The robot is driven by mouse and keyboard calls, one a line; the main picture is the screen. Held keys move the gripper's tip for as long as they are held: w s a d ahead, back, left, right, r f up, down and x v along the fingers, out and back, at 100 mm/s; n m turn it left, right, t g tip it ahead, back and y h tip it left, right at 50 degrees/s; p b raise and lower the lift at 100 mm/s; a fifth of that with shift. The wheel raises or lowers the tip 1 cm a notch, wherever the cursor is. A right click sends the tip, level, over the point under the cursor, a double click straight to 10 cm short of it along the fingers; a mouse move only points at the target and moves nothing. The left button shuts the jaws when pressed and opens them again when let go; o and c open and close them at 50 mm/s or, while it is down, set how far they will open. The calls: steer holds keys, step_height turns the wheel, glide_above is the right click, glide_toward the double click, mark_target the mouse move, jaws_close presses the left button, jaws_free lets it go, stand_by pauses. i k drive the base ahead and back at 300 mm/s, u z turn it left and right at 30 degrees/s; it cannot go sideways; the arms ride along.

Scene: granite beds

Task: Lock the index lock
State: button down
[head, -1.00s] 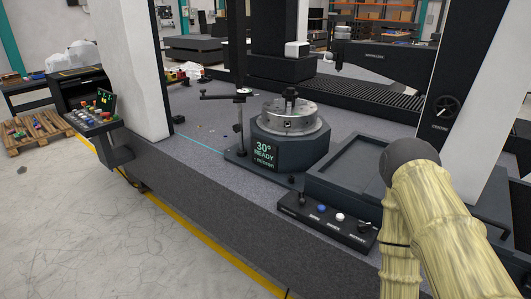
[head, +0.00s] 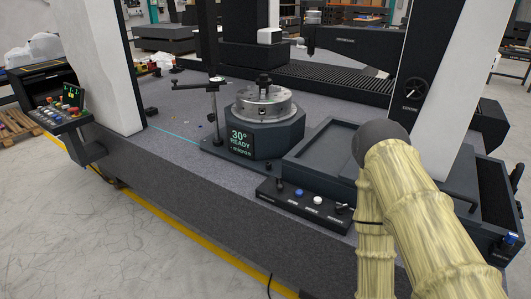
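A round metal rotary table (head: 265,103) sits on a dark octagonal base. The labels are too small to read, so I cannot tell which control is the index lock. My arm shows at the right, but my gripper is out of view.
A dark shallow tray (head: 300,152) lies right of the rotary table. A dial indicator stand (head: 213,115) rises to its left. White columns (head: 110,70) stand at both sides of the granite bed (head: 190,175). Floor is open in front. A control panel (head: 60,108) juts out left.

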mark_target(280, 187)
steer(key=z, duration=0.05)
steer(key=k, duration=0.5)
steer(key=z, duration=1.4)
steer(key=i, duration=0.95)
steer(key=u, duration=2.1)
steer(key=i, duration=0.3)
